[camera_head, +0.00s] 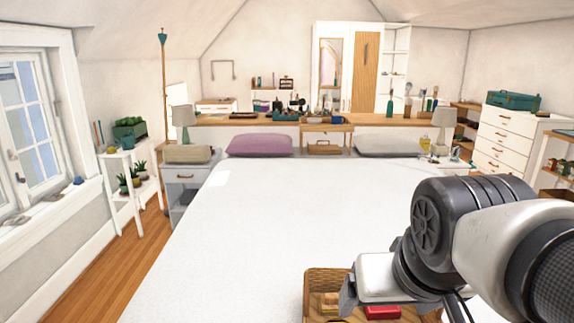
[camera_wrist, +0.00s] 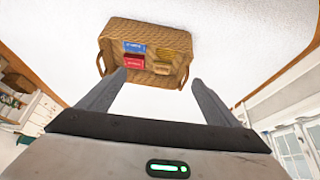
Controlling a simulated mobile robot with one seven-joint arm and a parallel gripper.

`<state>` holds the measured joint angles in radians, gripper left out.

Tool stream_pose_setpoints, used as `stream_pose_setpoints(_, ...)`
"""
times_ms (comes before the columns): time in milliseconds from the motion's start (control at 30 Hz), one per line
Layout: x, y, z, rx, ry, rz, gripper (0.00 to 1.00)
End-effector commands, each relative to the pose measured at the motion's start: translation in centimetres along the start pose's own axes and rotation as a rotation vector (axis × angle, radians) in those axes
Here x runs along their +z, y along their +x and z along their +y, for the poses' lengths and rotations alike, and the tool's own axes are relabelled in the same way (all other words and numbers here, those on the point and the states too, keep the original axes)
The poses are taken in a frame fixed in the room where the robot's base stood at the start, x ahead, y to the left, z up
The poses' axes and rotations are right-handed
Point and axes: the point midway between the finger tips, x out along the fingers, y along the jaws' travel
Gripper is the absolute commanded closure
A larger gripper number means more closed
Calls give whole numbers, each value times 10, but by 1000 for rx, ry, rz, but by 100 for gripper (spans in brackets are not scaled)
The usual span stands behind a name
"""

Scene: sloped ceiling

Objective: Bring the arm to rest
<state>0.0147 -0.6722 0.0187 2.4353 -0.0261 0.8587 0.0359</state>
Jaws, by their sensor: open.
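My gripper (camera_wrist: 157,92) is open in the wrist view, with its two grey fingers apart and nothing between them. A wicker basket (camera_wrist: 112,88) lies beyond the fingertips on the white bed. In it are a blue box (camera_wrist: 134,47), a red box (camera_wrist: 134,62) and small tan items (camera_wrist: 163,68). In the head view, my arm reaches in from the lower right, and my gripper is partly seen above the basket (camera_head: 310,283). The red box (camera_head: 382,312) shows there too. The arm hides part of the basket.
The white bed (camera_head: 270,220) is wide and mostly clear. A purple pillow (camera_head: 259,146) and a white pillow (camera_head: 390,145) lie at its far end. A grey nightstand (camera_head: 188,177) and a white plant stand (camera_head: 126,205) stand left. A white dresser (camera_head: 505,140) stands at right.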

Motion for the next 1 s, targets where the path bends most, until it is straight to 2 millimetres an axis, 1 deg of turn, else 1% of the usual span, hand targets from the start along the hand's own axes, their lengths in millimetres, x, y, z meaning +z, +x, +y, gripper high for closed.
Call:
stream_pose_setpoints(33, 17, 0, -2, -15, -5, -9, 16)
stream_pose_setpoints(100, 39, 0, -5, -35, -14, -28, 16)
stream_pose_setpoints(133, 28, -14, -4, -34, -15, -28, 16)
stream_pose_setpoints(367, 1, -58, -3, -31, -14, -30, 16)
stream_pose_setpoints(467, -13, -81, -2, -30, -14, -29, 16)
stream_pose_setpoints(567, -30, -110, -1, -30, -13, -29, 16)
stream_pose_setpoints(600, -37, -123, -1, -30, -14, -29, 16)
stream_pose_setpoints(700, -53, -151, 0, -30, -13, -29, 16)
stream_pose_setpoints(833, -66, -174, 0, -30, -13, -29, 16)
stream_pose_setpoints(933, -71, -182, 0, -30, -13, -29, 16)
stream_pose_setpoints(1000, -71, -182, 0, -30, -13, -29, 16)
